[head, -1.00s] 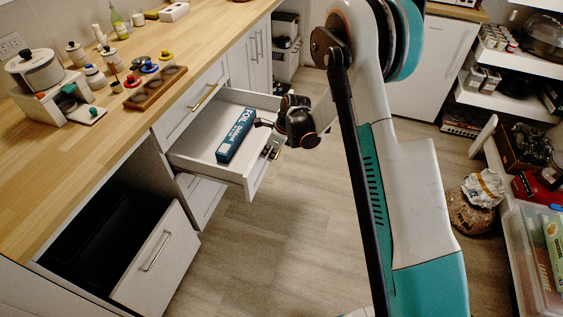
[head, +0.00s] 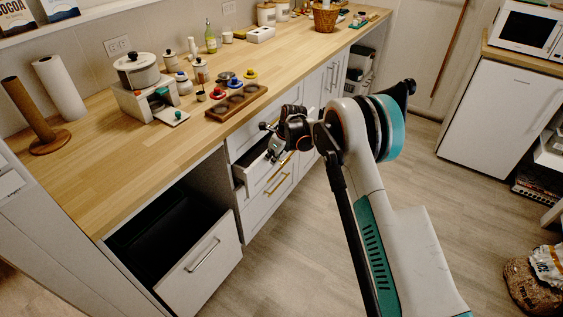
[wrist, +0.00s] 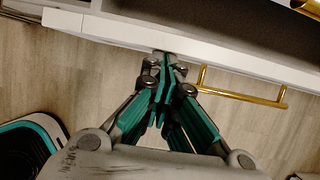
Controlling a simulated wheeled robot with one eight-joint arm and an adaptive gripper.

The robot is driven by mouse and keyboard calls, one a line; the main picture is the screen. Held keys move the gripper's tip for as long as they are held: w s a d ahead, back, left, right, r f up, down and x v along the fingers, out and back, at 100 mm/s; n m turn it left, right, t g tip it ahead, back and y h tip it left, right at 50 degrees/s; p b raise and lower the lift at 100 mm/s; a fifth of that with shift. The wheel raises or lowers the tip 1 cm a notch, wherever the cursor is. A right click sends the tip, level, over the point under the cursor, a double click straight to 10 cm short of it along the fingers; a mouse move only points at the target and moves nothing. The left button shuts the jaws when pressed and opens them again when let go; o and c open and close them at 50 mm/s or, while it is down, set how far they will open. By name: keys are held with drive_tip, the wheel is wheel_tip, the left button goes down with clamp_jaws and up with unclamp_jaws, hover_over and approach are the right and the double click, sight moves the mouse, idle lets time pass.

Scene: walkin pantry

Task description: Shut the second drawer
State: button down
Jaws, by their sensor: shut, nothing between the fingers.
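The second drawer (head: 256,172) is partly open under the counter in the head view. Its front stands out a little from the cabinet, with a dark gap at its side. In the wrist view its white front edge (wrist: 230,58) runs across the top, with a gold bar handle (wrist: 243,97) to the right of my fingers. My gripper (wrist: 165,58) is shut and empty, its tips at the drawer front; I cannot tell if they touch. In the head view my gripper (head: 272,152) is at the drawer front and hides part of it.
A lower bin drawer (head: 205,265) stands open at the left.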

drive_tip(key=shift+w+a, duration=0.4)
drive_tip(key=shift+a, duration=0.25)
drive_tip(key=shift+w+a, duration=0.4)
drive_tip(key=shift+a, duration=0.25)
